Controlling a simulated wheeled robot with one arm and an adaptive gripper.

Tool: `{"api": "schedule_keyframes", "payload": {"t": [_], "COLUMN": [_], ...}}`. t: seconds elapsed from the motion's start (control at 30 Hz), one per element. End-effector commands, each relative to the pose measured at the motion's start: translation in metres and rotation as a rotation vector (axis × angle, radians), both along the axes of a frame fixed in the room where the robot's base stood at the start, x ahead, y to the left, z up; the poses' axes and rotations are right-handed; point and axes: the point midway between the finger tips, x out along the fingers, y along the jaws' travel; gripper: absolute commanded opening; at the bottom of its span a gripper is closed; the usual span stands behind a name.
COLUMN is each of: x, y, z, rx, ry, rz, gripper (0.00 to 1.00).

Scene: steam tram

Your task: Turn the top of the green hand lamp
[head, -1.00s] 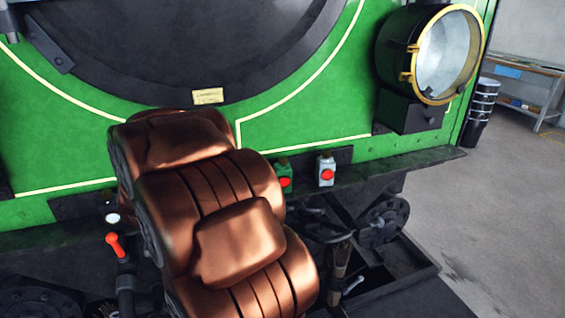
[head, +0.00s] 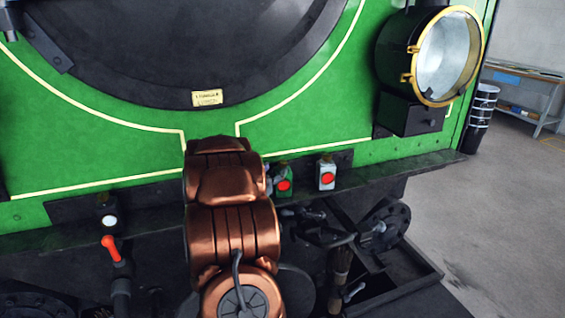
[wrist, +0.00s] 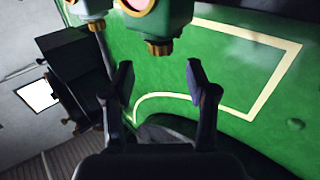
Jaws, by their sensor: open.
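The green hand lamp (head: 285,183) with a red lens and a small brass top stands on the dark ledge at the engine's green front, just right of my arm in the head view. In the wrist view, which looks upside down, the green lamp (wrist: 165,22) is at the top edge, its brass top (wrist: 158,47) pointing down toward my gripper. My gripper (wrist: 160,85) is open and empty. Its two fingers lie on either side of the line to the brass top, apart from it. In the head view my arm hides the gripper.
A pale grey hand lamp (head: 326,173) with a red lens stands close right of the green one. A black lamp (head: 108,216) with a white lens stands farther left. A large brass-rimmed headlamp (head: 446,55) is at upper right. An orange-red handle (head: 111,247) sticks up at lower left.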

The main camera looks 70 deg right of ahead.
Motion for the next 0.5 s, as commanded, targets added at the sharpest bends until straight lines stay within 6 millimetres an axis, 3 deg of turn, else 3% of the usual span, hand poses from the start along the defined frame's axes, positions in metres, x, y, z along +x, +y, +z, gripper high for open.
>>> {"api": "schedule_keyframes", "payload": {"t": [0.5], "x": [-0.003], "y": [-0.060], "z": [0.000], "rx": [0.002], "ry": [0.001], "rz": [0.001], "gripper": [0.57]}}
